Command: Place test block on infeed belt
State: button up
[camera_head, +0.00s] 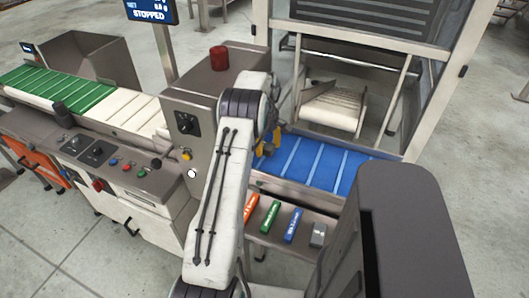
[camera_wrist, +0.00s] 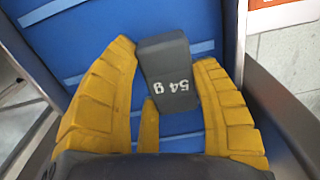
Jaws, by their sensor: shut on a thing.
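My gripper (camera_wrist: 160,105) has yellow ribbed fingers and is shut on a dark grey test block (camera_wrist: 165,55) marked "54 g". In the wrist view the block sits between the fingertips with the blue belt (camera_wrist: 90,45) behind it. In the head view my gripper (camera_head: 268,143) is over the left end of the blue belt (camera_head: 330,165), beside the grey control cabinet. The arm and fingers hide most of the block there. I cannot tell whether the block touches the belt.
A shelf in front of the blue belt holds a red stick (camera_head: 250,207), a green stick (camera_head: 271,217), a blue stick (camera_head: 293,225) and a grey block (camera_head: 318,235). A cabinet with a red beacon (camera_head: 219,58) stands left. A framed guard (camera_head: 460,60) rises behind the belt. The green belt (camera_head: 60,90) is far left.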

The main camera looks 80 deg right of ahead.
aim_at(265, 157)
jog(key=shift+f, duration=2)
jog(key=shift+f, duration=0.15)
jog(key=o, duration=1.1)
jog(key=shift+o, duration=0.2)
notch_tip(265, 157, up, 12)
jog(key=shift+r, duration=0.2)
